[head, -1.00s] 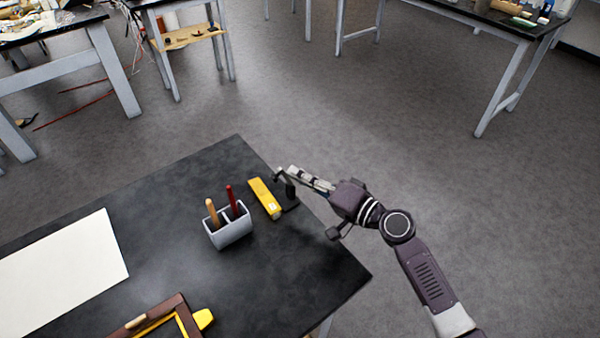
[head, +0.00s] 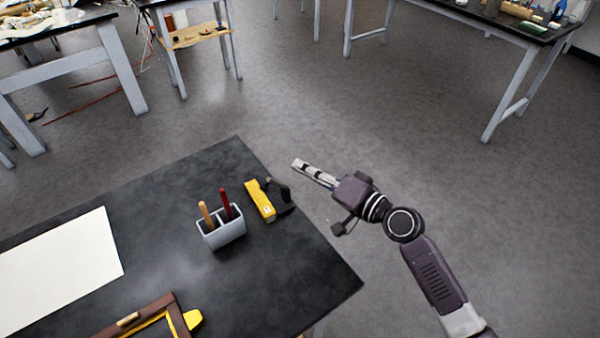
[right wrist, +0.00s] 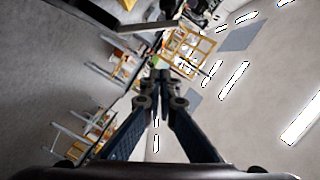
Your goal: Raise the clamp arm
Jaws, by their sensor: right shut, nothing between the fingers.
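The clamp (head: 281,200) is a small black piece near the far right edge of the dark table, beside a yellow bar (head: 260,202) with a white label. Its dark curved arm (head: 276,184) shows at its top, close to the yellow bar; its exact angle is hard to tell. My right gripper (head: 296,163) is shut and empty, just beyond the table edge, up and right of the clamp and apart from it in the picture. In the right wrist view the closed fingertips (right wrist: 160,72) meet with nothing between them. My left gripper is not in view.
A grey two-slot holder (head: 222,233) with an orange and a red handle stands left of the clamp. A white sheet (head: 60,270) and a brown-and-yellow frame (head: 150,318) lie on the table (head: 275,275). Open floor lies right; other benches stand behind.

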